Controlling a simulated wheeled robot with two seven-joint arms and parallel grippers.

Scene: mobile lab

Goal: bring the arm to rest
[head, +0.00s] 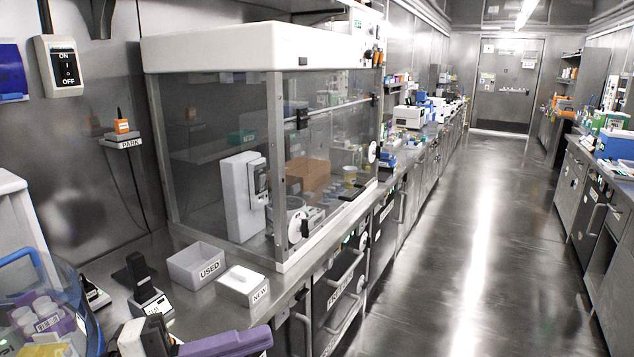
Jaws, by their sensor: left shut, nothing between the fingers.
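My left gripper (147,336) shows at the bottom edge of the head view, low over the left bench, and is partly cut off by the frame. It is shut with nothing between its fingers. My right gripper is not in view. The rest of the left arm is mostly outside the picture.
A purple item (225,343) is at the bottom edge. A grey USED bin (196,266) and a white NEW box (243,284) stand before the glass-fronted hood (225,150). A dark device (143,283) stands left of them. The aisle floor (470,230) is clear.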

